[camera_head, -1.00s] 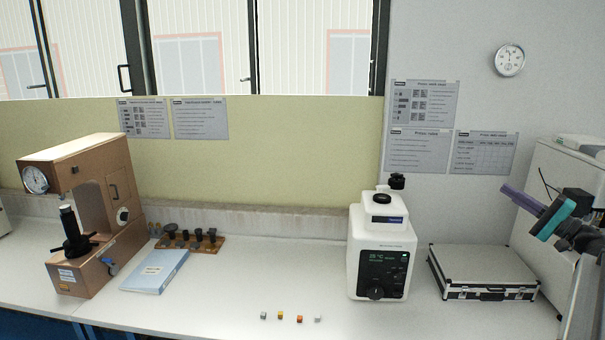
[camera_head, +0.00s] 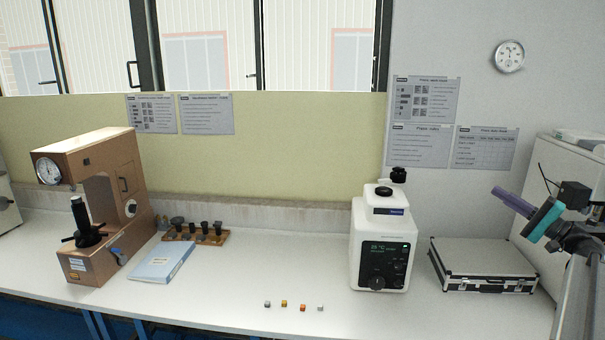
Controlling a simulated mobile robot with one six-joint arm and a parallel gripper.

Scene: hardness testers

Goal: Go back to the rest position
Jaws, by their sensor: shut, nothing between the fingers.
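My gripper (camera_head: 512,202) is at the right edge of the view, with purple and teal parts, pointing to the upper left. It is shut and I see nothing held in it. It is raised in front of the wall, above and apart from the silver case (camera_head: 483,266). My arm runs down from it along the right edge and is partly cut off by the frame.
A long white bench (camera_head: 215,287) carries a brown hardness tester (camera_head: 110,168), a blue-white booklet (camera_head: 162,262), a wooden holder with dark pieces (camera_head: 209,238) and a white machine (camera_head: 379,245). Several small cubes (camera_head: 284,303) lie near its front edge.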

